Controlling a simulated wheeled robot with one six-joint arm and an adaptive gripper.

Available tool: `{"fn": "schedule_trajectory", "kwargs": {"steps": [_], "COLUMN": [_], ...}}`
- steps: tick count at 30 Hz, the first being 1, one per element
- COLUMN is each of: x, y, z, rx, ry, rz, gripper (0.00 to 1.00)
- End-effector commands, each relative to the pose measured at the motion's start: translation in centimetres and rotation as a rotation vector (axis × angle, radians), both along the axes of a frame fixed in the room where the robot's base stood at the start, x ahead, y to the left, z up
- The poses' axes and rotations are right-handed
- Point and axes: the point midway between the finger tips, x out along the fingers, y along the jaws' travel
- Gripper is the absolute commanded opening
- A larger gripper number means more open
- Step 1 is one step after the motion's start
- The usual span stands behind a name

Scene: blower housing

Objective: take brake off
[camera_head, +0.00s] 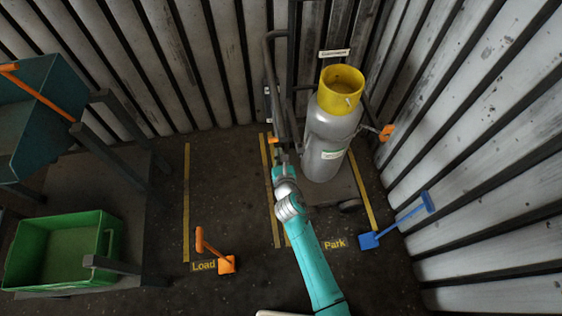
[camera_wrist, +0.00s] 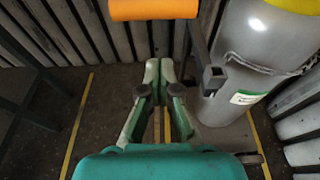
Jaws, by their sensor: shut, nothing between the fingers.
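A trolley (camera_head: 277,85) with dark bars carries a grey gas cylinder (camera_head: 327,135) with a yellow collar (camera_head: 341,90). No part is clearly marked as the brake. An orange piece (camera_head: 386,132) sticks out to the cylinder's right, and a small orange part (camera_head: 273,140) shows beside my gripper. My gripper (camera_head: 283,157) is at the trolley's left side; in the wrist view its fingers (camera_wrist: 159,68) are together and empty. An orange bar (camera_wrist: 153,10) crosses the top of that view, beyond the fingertips. The cylinder (camera_wrist: 250,75) stands to their right.
An orange floor lever (camera_head: 227,264) stands by the "Load" marking and a blue one (camera_head: 370,240) by "Park". Left are a green crate (camera_head: 108,243) and a teal bin (camera_head: 45,120). Corrugated walls (camera_head: 450,120) close the back and right.

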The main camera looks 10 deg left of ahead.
Motion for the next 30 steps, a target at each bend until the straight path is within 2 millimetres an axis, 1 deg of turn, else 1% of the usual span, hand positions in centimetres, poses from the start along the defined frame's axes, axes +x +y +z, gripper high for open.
{"fn": "schedule_trajectory", "kwargs": {"steps": [1,3,12,16,21,30], "x": [0.6,1.3,0.9,0.8,0.7,0.7], "y": [0.2,0.4,0.2,0.2,0.2,0.3], "z": [-0.1,-0.3,2.4,3.3,3.7,3.7], "rx": [0.001,0.001,0.002,0.003,0.002,0.001], "ry": [0.000,0.000,-0.001,0.000,0.001,0.000], "rz": [0.000,0.001,-0.001,-0.001,-0.001,0.001], "gripper": [0.00,0.00,0.00,0.00,0.00,0.00]}}
